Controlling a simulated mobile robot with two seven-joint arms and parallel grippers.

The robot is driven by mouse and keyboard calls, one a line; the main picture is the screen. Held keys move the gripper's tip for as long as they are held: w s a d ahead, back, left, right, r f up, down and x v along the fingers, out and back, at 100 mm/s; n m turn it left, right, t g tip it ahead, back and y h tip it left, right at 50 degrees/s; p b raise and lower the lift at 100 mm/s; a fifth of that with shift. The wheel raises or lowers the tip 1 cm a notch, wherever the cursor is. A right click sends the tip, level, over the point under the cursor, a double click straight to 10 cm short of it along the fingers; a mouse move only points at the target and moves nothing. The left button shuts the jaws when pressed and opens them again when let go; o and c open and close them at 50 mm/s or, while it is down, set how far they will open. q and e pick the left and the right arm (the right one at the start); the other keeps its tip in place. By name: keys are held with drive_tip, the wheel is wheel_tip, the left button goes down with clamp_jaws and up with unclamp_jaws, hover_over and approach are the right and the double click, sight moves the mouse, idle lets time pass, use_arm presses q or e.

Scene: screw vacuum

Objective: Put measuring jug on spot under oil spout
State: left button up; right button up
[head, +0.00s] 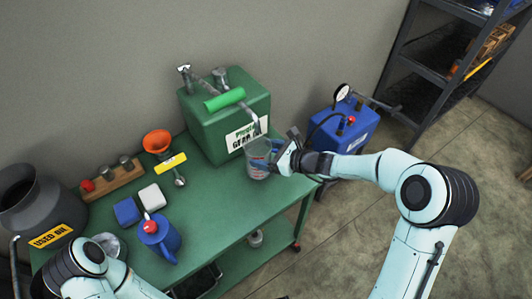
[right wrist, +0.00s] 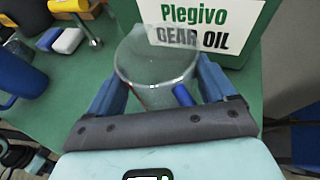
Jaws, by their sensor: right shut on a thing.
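The clear measuring jug (head: 257,161) is under or just in front of the oil spout (head: 254,122) of the green gear oil tank (head: 205,130), by the table's right edge. My right gripper (head: 275,156) is shut on the jug from the right. In the right wrist view, the jug (right wrist: 155,72) stands upright between the blue fingers, with its blue handle towards the right finger. The tank's label (right wrist: 195,25) is right behind it. I cannot tell whether the jug touches the green table. The spot is not visible. Only links of my left arm show; its gripper is out of view.
On the green table (head: 215,205) are an orange funnel (head: 157,141), a yellow-handled tool (head: 171,162), a blue jug (head: 160,238) and small blue and white blocks. A used oil can (head: 40,215) stands left. A blue tank (head: 345,125) and shelving (head: 430,70) are right.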

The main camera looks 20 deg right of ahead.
drive_tip(key=shift+f, duration=0.15)
drive_tip(key=o, duration=1.1)
drive_tip(key=shift+f, duration=0.1)
drive_tip(key=shift+o, duration=1.4)
drive_tip(key=shift+s+d+r, duration=0.1)
drive_tip(key=shift+d+r, duration=0.05)
drive_tip(key=shift+r, duration=0.35)
drive_tip(key=v, duration=1.1)
drive_tip(key=shift+s+d, duration=0.2)
drive_tip(key=shift+s, duration=0.1)
